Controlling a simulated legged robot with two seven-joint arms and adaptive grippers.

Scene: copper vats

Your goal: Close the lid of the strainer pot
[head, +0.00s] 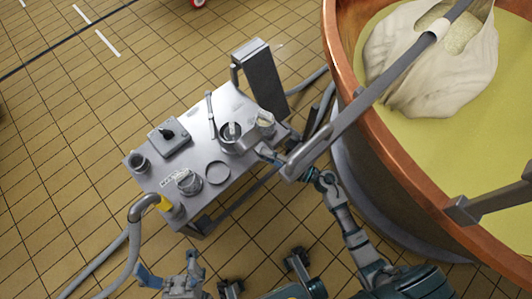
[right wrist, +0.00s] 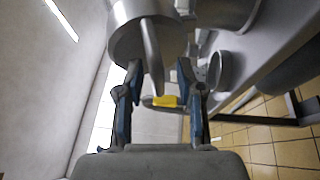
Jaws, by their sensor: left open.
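A grey metal pot (head: 232,138), seemingly the strainer pot, stands near the right end of the steel table. I cannot tell its lid apart clearly. My right gripper (head: 268,152) is at the pot's right side. In the right wrist view, its blue fingers (right wrist: 158,72) are spread, with a metal handle (right wrist: 153,62) between them and a gap at the right finger. The round metal body (right wrist: 135,35) above looks like the pot. My left gripper (head: 171,270) is open and empty at the bottom, below the table and away from the pot.
The table (head: 203,145) also holds a grey box (head: 169,138), a small cup (head: 139,162), a jar (head: 188,182) and a ring-shaped item (head: 217,172). A hose with a yellow grip (head: 165,203) hangs at its near-left corner. The large copper vat (head: 343,75) limits room on the right.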

